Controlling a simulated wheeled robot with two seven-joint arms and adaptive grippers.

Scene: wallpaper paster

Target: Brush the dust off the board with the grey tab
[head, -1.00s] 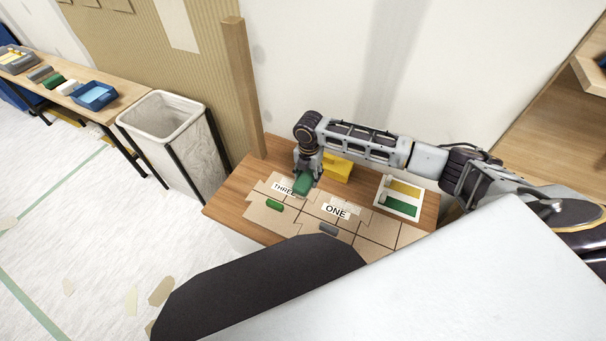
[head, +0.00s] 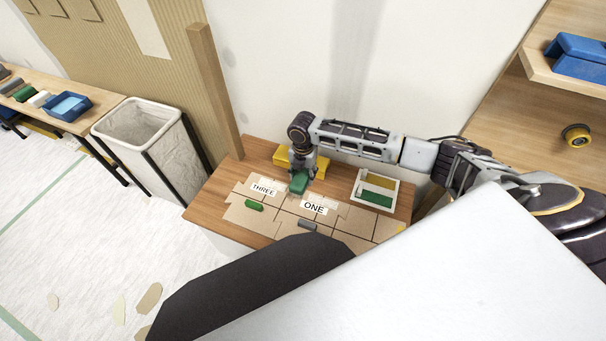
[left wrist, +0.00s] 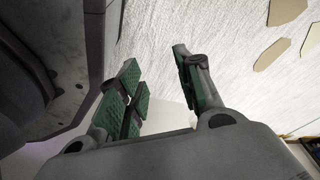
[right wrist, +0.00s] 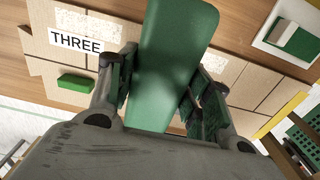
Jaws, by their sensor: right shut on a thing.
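Cardboard boards lie on the wooden table. The board labelled ONE (head: 289,221) has a grey tab (head: 307,224) at its near edge. Pale speckled dust (head: 327,199) shows around its label. The board labelled THREE (head: 239,213) has a green tab (head: 254,206); its speckled patch shows in the right wrist view (right wrist: 75,20). My right gripper (head: 301,178) is shut on a green brush-like block (head: 298,184), above the back of the boards near the ONE label. I cannot tell whether the block touches. My left gripper (left wrist: 160,95) is open and empty above the floor.
A yellow box (head: 284,158) stands behind my right gripper. A wooden post (head: 215,92) rises at the back left. A lined bin (head: 128,123) stands left of the table.

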